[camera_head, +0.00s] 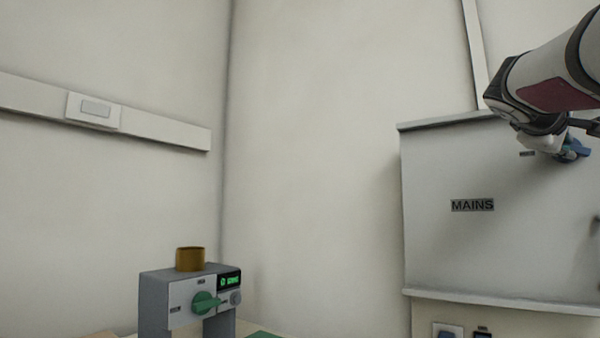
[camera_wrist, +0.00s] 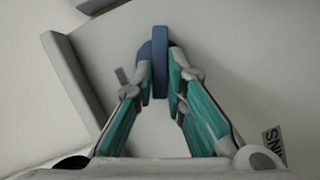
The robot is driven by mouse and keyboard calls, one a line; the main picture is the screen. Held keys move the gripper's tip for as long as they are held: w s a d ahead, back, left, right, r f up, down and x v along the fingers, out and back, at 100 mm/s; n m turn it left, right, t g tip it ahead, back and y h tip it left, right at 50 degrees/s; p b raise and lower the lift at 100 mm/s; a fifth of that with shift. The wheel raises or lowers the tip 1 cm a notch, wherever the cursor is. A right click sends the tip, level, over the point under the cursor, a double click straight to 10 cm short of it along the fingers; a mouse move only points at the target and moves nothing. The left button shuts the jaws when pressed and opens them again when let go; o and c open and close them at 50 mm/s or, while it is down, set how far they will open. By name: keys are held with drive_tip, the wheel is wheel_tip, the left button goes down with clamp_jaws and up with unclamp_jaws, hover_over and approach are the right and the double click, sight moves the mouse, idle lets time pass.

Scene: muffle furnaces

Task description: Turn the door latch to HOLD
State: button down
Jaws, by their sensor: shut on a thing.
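The door latch is a blue bar-shaped handle (camera_wrist: 160,62) on the front of the grey MAINS cabinet door (camera_head: 470,250). In the wrist view, my gripper (camera_wrist: 162,80) has its two teal-lined fingers on either side of the blue bar, shut on it. The bar points nearly straight up and down in that view. In the head view, the latch (camera_head: 580,150) shows at the upper right, partly hidden by my gripper (camera_head: 566,152). A small dark label (camera_head: 527,154) sits left of the latch; its text is too small to read.
The MAINS label (camera_head: 472,205) is lower on the door and shows upside down in the wrist view (camera_wrist: 273,143). A grey device with a green knob (camera_head: 205,302) and a brown cup (camera_head: 190,259) stands at the lower left. A wall rail with a switch (camera_head: 94,108) is further left.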

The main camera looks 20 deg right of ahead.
drive_tip(key=n+h+b, duration=0.1)
drive_tip(key=n+b, duration=0.1)
drive_tip(key=n+h+b, duration=0.1)
drive_tip(key=shift+f+n+b, duration=0.35)
drive_tip(key=shift+f+n, duration=0.05)
idle(0.5)
drive_tip(key=c, duration=1.6)
unclamp_jaws()
drive_tip(key=shift+a, duration=0.1)
drive_tip(key=v, duration=1.2)
